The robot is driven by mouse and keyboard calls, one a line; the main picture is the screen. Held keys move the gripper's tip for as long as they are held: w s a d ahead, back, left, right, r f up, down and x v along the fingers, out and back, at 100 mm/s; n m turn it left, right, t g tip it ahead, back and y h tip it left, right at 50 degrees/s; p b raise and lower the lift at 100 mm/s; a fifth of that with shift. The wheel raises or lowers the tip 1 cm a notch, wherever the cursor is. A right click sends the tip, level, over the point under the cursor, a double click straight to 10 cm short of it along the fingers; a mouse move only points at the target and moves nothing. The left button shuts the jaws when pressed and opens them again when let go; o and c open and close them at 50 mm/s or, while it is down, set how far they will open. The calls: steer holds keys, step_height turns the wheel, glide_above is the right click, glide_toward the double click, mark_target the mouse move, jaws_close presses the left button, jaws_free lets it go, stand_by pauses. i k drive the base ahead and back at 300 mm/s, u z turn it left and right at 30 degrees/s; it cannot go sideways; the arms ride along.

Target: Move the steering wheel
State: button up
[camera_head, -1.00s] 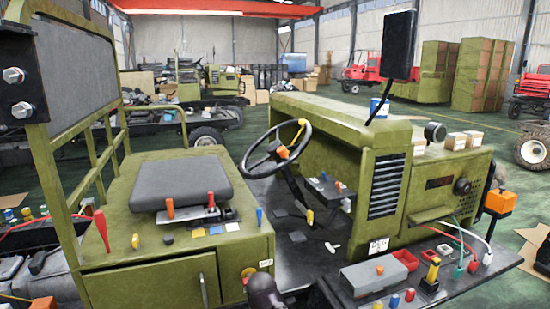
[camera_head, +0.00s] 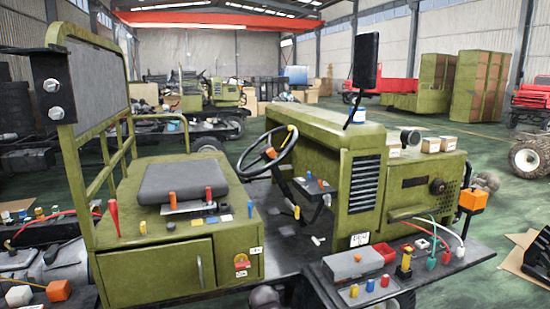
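The steering wheel (camera_head: 270,153) is a black ring with an orange hub and a yellow piece at its upper right rim. It stands tilted on a dark column in the cab gap of the green vehicle (camera_head: 190,262), between the grey seat (camera_head: 182,181) and the green hood (camera_head: 318,132). Nothing is seen touching its rim. My gripper cannot be made out in the frame, so its distance from the wheel does not show.
Knobs and levers stand on the seat box. A black upright mirror (camera_head: 366,60) rises beside the hood. A grey box (camera_head: 352,264), red bins and small coloured parts crowd the front ledge.

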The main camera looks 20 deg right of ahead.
mark_target(267, 152)
steer(key=u, duration=0.3)
steer(key=i, duration=1.05)
steer(key=z, duration=0.35)
